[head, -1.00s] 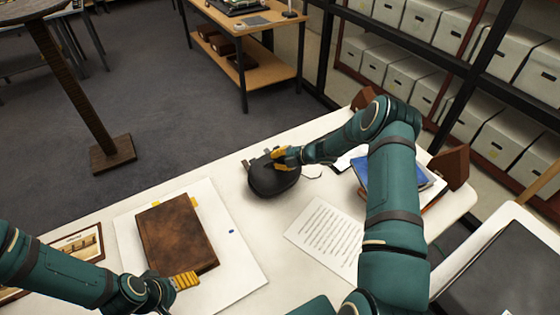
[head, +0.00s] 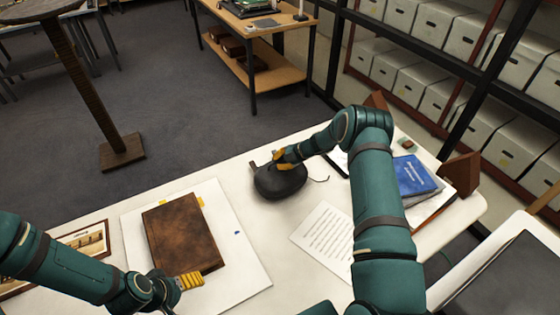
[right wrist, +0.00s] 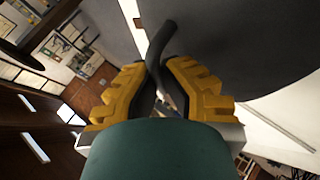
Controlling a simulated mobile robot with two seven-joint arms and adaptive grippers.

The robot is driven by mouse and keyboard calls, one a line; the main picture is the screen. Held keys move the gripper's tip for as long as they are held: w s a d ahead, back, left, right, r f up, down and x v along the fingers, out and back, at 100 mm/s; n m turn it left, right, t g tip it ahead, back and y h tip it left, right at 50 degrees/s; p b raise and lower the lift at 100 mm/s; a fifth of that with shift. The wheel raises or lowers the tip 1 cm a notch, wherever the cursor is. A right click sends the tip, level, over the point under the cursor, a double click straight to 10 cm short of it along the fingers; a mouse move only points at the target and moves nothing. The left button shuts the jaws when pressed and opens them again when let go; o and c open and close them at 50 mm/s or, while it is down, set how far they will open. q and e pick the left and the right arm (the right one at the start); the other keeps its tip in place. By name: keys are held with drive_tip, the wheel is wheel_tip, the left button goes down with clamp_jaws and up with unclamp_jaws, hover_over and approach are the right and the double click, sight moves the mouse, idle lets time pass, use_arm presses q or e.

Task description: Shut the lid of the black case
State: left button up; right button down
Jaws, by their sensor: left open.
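The black case (head: 280,183) is a dark rounded shape on the white table, left of the printed sheet. From above I cannot tell whether its lid is fully down. My right gripper (head: 284,158) is at the case's far side, touching or just over its edge. In the right wrist view a large dark surface (right wrist: 245,40), likely the case, fills the upper right. A dark curved strip (right wrist: 160,45) passes between the yellow fingers of the right gripper (right wrist: 157,72); whether they grip it is unclear. My left gripper (head: 188,281) is open beside the brown book's near edge.
The brown book (head: 182,237) lies on a white board (head: 245,262) on the left. A printed sheet (head: 323,236), a blue book (head: 413,176) and a brown wedge (head: 461,170) are on the right. A thin dark cord (head: 320,179) lies beside the case.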

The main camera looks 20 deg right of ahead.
drive_tip(key=c, duration=1.1)
unclamp_jaws()
drive_tip(key=shift+o, duration=0.2)
drive_tip(key=shift+d, duration=0.1)
drive_tip(key=v, duration=1.2)
drive_tip(key=shift+s, duration=0.1)
